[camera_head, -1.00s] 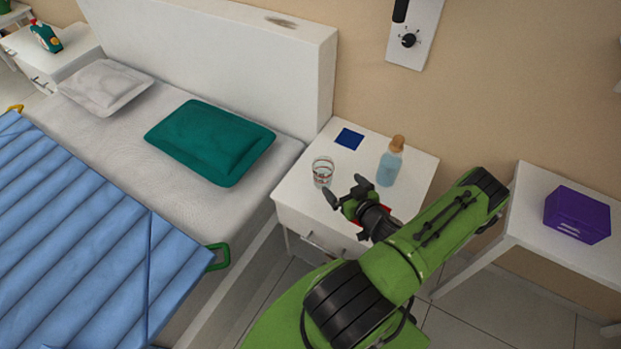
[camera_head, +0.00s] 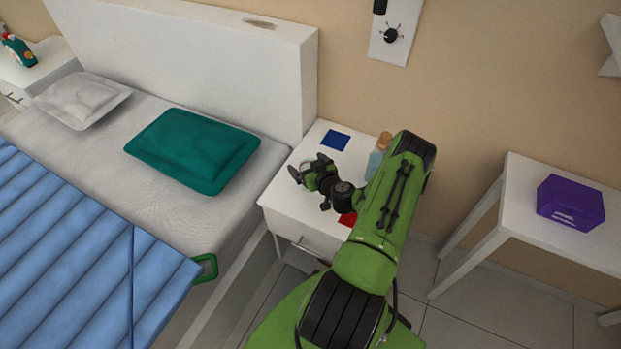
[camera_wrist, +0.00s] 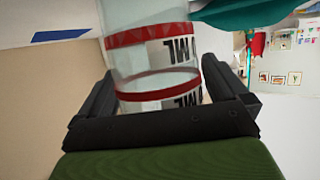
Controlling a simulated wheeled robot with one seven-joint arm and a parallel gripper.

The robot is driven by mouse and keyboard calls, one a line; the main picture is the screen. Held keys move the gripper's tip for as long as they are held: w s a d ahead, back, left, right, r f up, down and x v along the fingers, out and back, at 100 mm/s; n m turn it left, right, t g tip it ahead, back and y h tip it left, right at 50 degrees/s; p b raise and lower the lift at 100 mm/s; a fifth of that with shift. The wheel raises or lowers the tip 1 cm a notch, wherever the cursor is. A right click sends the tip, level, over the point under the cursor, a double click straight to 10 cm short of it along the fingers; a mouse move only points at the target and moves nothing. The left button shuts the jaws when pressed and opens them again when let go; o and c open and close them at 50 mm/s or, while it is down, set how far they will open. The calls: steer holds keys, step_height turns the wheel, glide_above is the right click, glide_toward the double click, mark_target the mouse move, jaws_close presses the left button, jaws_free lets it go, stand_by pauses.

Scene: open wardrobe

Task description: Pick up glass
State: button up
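The glass is clear with red bands and black-and-white lettering. In the wrist view the glass (camera_wrist: 152,62) stands between the two black fingers of my gripper (camera_wrist: 160,78), close to both. I cannot tell whether either finger touches it. In the head view my gripper (camera_head: 309,168) is over the left part of the white nightstand (camera_head: 283,197), fingers spread. The glass is mostly hidden behind the gripper there.
A blue bottle with a brown cap (camera_head: 383,142) stands on the nightstand, partly hidden by my arm. A flat blue item (camera_head: 335,140) and a red one (camera_head: 348,219) lie there. The bed with a green pillow (camera_head: 193,150) is left; a side table with a purple box (camera_head: 570,203) is right.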

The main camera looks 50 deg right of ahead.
steer(key=c, duration=1)
steer(key=shift+r, duration=0.1)
steer(key=shift+c, duration=0.2)
